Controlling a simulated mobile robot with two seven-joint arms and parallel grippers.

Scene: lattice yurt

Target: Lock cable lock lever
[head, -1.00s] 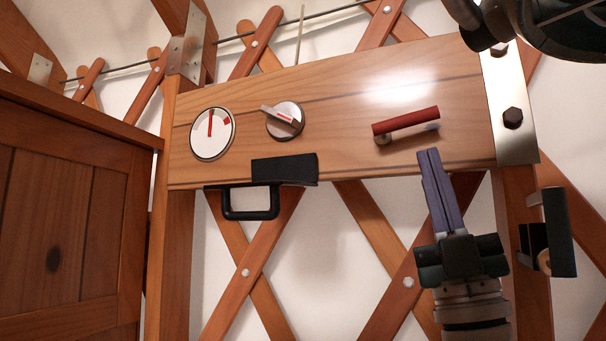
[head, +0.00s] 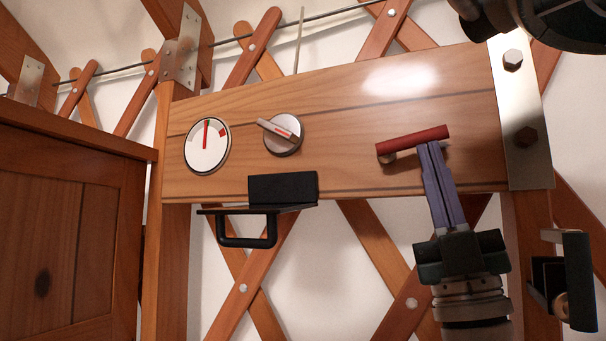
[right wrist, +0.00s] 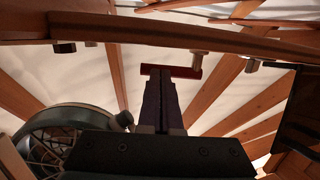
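The lever looks to be the red bar (head: 420,142) on a pale stub, on the right half of the wooden panel (head: 330,120); it slants slightly up to the right. My right gripper (head: 430,146) comes from below with its two purple fingers together. Its tips overlap the bar's right half in the head view; I cannot tell whether they touch it. The right wrist view shows the red bar (right wrist: 185,72) across the fingertips (right wrist: 160,70), with nothing visible between the fingers. My left gripper is not in view.
The panel also carries a round gauge (head: 207,146), a grey knob (head: 284,134) and a black handle (head: 247,241) under its lower edge. A steel plate (head: 522,120) with bolts closes its right end. A wooden cabinet (head: 70,230) stands left. A dark fitting (head: 578,280) is at right.

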